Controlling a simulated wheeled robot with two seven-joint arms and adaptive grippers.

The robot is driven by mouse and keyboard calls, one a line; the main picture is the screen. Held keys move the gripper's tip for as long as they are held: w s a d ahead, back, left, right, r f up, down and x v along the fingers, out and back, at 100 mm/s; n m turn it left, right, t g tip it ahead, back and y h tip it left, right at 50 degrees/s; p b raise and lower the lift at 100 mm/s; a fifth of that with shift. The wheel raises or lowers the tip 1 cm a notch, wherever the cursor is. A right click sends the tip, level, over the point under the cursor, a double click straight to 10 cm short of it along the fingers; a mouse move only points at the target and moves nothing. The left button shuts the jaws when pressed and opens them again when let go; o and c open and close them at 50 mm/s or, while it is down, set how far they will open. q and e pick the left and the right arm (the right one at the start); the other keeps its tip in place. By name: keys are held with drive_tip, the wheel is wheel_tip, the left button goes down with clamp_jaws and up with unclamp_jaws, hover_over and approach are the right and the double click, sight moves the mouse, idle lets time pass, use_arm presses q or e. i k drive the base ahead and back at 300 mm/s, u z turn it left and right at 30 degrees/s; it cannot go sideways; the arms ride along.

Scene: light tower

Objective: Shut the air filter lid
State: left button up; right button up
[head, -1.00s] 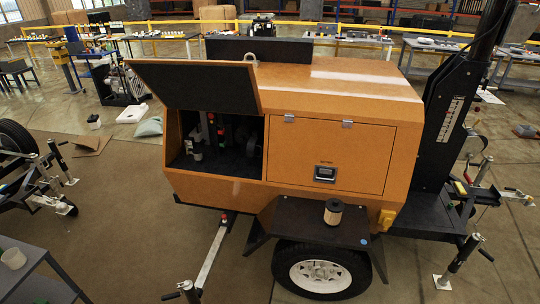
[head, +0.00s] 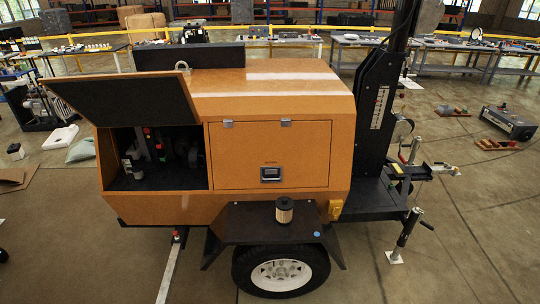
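An orange light tower trailer (head: 270,88) stands in the middle of the head view. Its left side hatch (head: 125,98) is swung up and shows a dark inner face. Behind it is an open engine bay (head: 140,180) with dark parts inside. I cannot make out the air filter lid among these parts. A closed orange door (head: 268,155) with a black latch (head: 270,174) is to the right of the bay. A tan and black cylinder (head: 284,210), like a filter, stands upright on the black fender (head: 245,226). Neither of my grippers is in view.
A white-rimmed wheel (head: 281,274) is under the fender. A drawbar jack (head: 405,235) and black mast (head: 378,120) stand at the right. A metal bar (head: 170,270) sticks out low at the front left.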

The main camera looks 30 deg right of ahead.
sight(197, 160)
drive_tip(key=z, duration=0.4)
drive_tip(key=i, duration=1)
drive_tip(key=z, duration=0.8)
drive_tip(key=i, duration=0.35)
drive_tip(key=u, duration=0.95)
